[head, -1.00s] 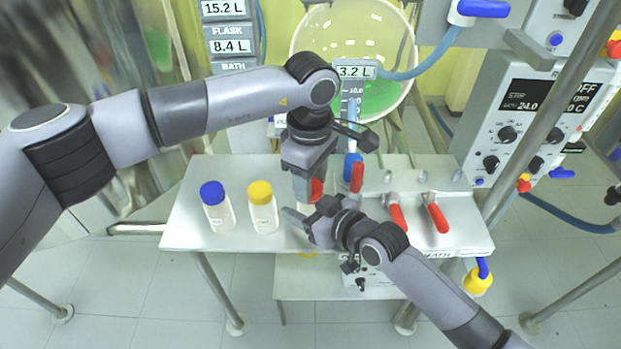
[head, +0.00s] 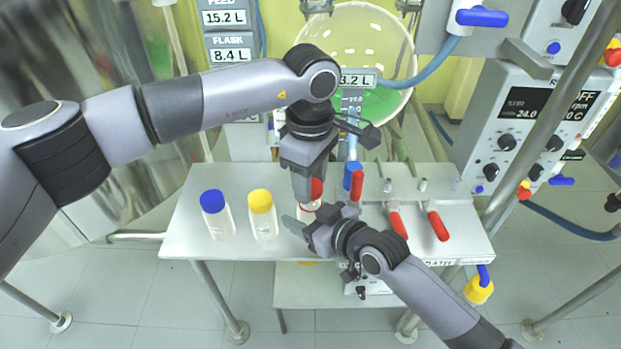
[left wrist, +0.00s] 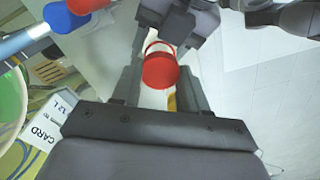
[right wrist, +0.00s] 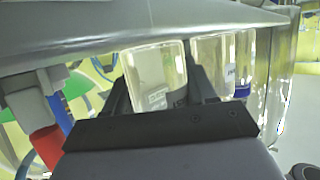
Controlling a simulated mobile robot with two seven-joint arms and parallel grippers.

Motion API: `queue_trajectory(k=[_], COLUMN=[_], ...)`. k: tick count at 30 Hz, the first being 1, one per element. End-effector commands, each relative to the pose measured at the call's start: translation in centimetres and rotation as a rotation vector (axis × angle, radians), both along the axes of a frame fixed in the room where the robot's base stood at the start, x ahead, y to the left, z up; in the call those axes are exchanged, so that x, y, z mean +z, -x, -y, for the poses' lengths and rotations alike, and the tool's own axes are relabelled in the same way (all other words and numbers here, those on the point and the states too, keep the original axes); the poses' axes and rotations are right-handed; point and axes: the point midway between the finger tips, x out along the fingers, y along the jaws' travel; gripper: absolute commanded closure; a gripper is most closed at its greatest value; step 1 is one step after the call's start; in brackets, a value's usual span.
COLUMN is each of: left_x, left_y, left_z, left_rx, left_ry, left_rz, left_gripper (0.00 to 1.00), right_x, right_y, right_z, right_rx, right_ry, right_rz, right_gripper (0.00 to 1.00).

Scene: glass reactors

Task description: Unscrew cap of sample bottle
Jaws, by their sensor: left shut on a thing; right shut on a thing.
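The sample bottle (right wrist: 157,75) is clear with a white label. In the head view it stands over the table's front part, mostly hidden by my grippers. My right gripper (head: 304,222) is shut around its body from the front right. My left gripper (head: 306,188) points down above it, shut on the red cap (head: 317,187). In the left wrist view the red cap (left wrist: 160,72) sits between the fingers, with a thin red ring showing beyond it. In the head view a red ring also shows below the cap at the bottle's mouth, so the cap appears raised off it.
A blue-capped bottle (head: 217,222) and a yellow-capped bottle (head: 262,217) stand to the left on the metal table (head: 185,235). A glass vessel with green liquid (head: 385,100) is behind. The table's left end is clear.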

Motion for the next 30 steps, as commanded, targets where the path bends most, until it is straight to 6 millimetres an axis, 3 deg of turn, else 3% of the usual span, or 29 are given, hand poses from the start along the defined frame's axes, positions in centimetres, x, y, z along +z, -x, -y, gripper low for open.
queue_trajectory(k=[9, 16, 17, 19, 30], left_x=[3.6, 3.8, 3.8, 3.8, 3.8], left_y=[0.0, 0.0, 0.0, 0.0, 0.0], left_z=[0.0, 0.0, 0.0, 0.0, 0.0], left_rx=[0.000, 0.000, 0.000, 0.000, 0.000], left_ry=[0.001, 0.001, 0.001, 0.001, 0.001], left_rz=[0.002, 0.001, 0.001, 0.001, 0.001], left_gripper=[0.93, 0.93, 0.93, 0.93, 0.93], right_x=[0.0, 0.0, 0.0, 0.0, 0.0], right_y=[0.0, 0.0, 0.0, 0.0, 0.2], right_z=[0.0, 0.0, 0.0, 0.0, 0.2], right_rx=[0.000, 0.000, 0.000, 0.000, 0.000], right_ry=[0.001, 0.001, 0.001, 0.001, 0.001], right_rz=[-0.001, -0.001, -0.001, -0.001, -0.001], right_gripper=[1.00, 1.00, 0.35, 0.15, 0.15])
